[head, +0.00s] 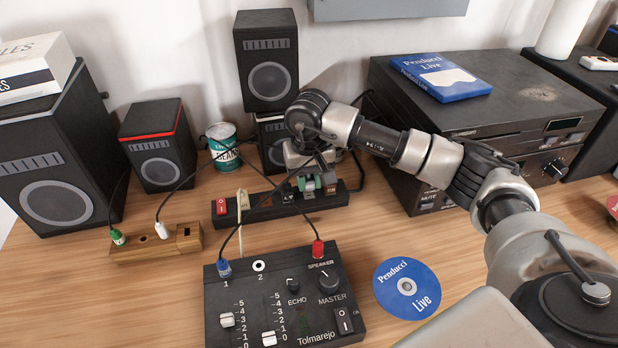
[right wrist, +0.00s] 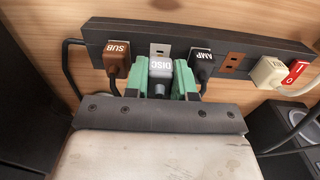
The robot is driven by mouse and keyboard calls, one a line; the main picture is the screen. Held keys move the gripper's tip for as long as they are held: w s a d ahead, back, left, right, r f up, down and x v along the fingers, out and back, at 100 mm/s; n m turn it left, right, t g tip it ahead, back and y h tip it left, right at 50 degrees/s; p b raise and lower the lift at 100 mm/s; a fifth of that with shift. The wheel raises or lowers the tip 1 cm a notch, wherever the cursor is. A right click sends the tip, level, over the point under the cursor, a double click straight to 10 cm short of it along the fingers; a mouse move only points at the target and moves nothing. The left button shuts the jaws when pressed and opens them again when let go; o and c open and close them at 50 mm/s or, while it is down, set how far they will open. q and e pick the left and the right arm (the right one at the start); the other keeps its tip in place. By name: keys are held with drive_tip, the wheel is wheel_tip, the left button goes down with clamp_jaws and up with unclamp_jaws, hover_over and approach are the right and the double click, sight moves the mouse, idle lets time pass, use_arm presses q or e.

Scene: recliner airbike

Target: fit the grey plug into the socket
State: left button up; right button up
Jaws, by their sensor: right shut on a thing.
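A grey plug labelled DISC (right wrist: 160,70) sits between the green fingers of my right gripper (right wrist: 161,78), which is shut on it. In the head view my right gripper (head: 312,182) is over the black power strip (head: 264,210), and the plug is hard to make out there. In the right wrist view a grey socket (right wrist: 159,49) with its slots showing lies in the power strip (right wrist: 228,47), just beyond the plug's end. The plug appears outside the socket; the exact gap cannot be told. My left gripper is not in view.
A brown SUB plug (right wrist: 117,56) and a black AMP plug (right wrist: 200,62) flank the grey socket closely. A brown socket (right wrist: 233,61), white plug (right wrist: 270,71) and red switch (right wrist: 296,72) lie further right. A mixer (head: 285,290) stands in front; speakers (head: 266,65) stand behind.

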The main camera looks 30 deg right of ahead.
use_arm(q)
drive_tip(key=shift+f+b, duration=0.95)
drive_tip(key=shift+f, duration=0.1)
use_arm(e)
drive_tip(key=shift+f, duration=1.1)
drive_tip(key=o, duration=1)
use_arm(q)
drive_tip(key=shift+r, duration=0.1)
use_arm(e)
drive_tip(key=shift+r, duration=0.1)
